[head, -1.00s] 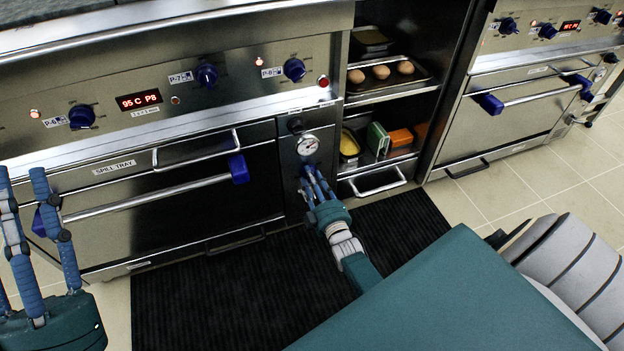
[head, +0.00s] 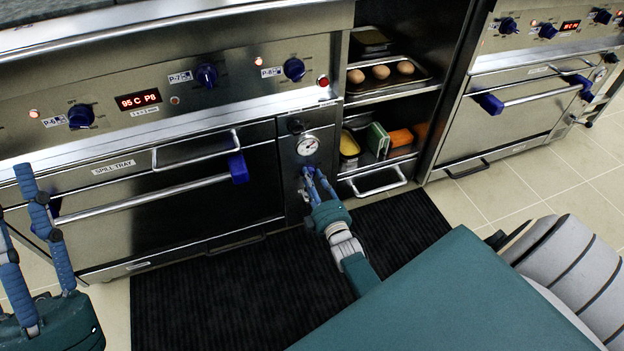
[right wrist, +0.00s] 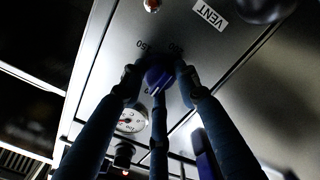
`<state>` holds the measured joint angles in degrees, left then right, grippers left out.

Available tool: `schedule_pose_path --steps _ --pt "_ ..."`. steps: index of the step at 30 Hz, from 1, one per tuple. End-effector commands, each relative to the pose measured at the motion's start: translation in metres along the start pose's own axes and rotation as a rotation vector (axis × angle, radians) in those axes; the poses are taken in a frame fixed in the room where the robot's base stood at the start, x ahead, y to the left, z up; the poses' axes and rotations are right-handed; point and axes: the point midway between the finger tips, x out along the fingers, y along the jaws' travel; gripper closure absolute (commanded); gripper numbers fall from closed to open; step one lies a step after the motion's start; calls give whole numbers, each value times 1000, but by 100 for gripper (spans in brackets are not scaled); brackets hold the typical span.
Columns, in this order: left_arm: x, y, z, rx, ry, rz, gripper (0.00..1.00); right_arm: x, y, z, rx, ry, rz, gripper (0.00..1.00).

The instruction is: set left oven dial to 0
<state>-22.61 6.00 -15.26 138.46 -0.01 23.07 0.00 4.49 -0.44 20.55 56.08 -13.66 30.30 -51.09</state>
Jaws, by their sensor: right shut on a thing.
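The left oven dial is a round blue knob (right wrist: 158,77) on the narrow steel panel under the gauge. It shows in the right wrist view, with partly covered scale numbers around it; I cannot read its setting. My right gripper (right wrist: 157,80) is shut on it, its fingers around the knob. In the head view my right gripper (head: 314,180) reaches the panel just below the gauge (head: 307,145) and hides the dial. My left gripper (head: 36,205) is at the left edge, fingers apart and empty, in front of the left oven (head: 180,228).
The oven door handle (head: 150,198) lies left of my right gripper. An open shelf with eggs on a tray (head: 355,85) and a drawer handle (head: 378,187) are on the right. A black mat (head: 230,290) covers the floor. A VENT label (right wrist: 211,14) shows in the wrist view.

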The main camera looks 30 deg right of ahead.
Motion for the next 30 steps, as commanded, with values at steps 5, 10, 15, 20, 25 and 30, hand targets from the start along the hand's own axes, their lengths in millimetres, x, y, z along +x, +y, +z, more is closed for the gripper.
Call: schedule_pose_path --steps 5,10,15,20,25,30 --pt "0 -1 0 2 -1 -1 60 1 0 -3 1 5 2 50" --pt "0 -1 1 4 -2 -2 60 0 0 -2 1 4 1 50" --pt "-1 -2 2 3 -7 -5 60 -2 -1 -1 1 2 0 50" --pt "-1 -2 2 2 -5 -3 60 -23 -2 -1 1 2 -2 50" --pt "-1 -1 1 2 -4 -3 60 -60 -2 -1 2 2 -2 50" --pt "0 -1 1 2 -4 -2 60 -93 -1 -2 1 2 -1 50"
